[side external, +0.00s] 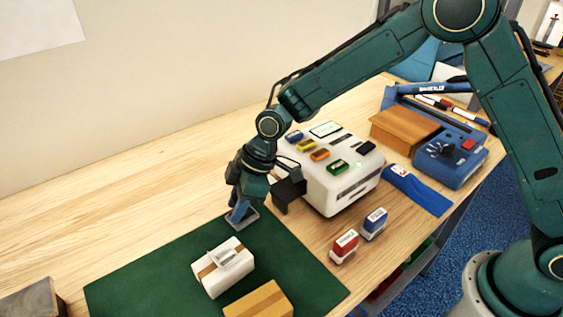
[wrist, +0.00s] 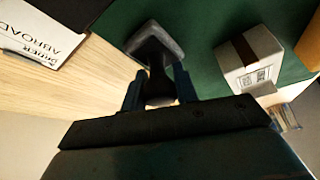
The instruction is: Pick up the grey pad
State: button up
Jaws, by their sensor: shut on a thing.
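The grey pad (side external: 242,219) is a flat grey piece at the back edge of the green mat. My gripper (side external: 240,208) is right above it, pointing down.
A white carton with brown tape (side external: 223,267) and a tan box (side external: 258,300) lie on the green mat (side external: 150,275). Red (side external: 344,246) and blue (side external: 374,223) stamps stand right of the mat. A white machine (side external: 335,184) stands behind them.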

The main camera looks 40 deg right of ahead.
aim_at(235, 198)
notch_tip(235, 198, up, 20)
dwell(0.9)
dwell(0.4)
jog(key=shift+o, duration=0.8)
jog(key=shift+s+a+f+n, duration=0.2)
jog(key=shift+a+f+n, duration=0.1)
jog(key=shift+n, duration=0.1)
jog(key=shift+c, duration=0.3)
jog(key=s+a+f+n+g+h, duration=0.1)
jog(key=s+a+f+n+g, duration=0.2)
jog(key=n, duration=0.5)
jog(key=s+a+f+n+g+h, duration=0.1)
jog(key=s+a+f+n+g, duration=0.2)
jog(key=n, duration=0.6)
jog(key=shift+s+f+h, duration=0.3)
jog(key=shift+s+f, duration=1.1)
jog(key=shift+s, duration=0.35)
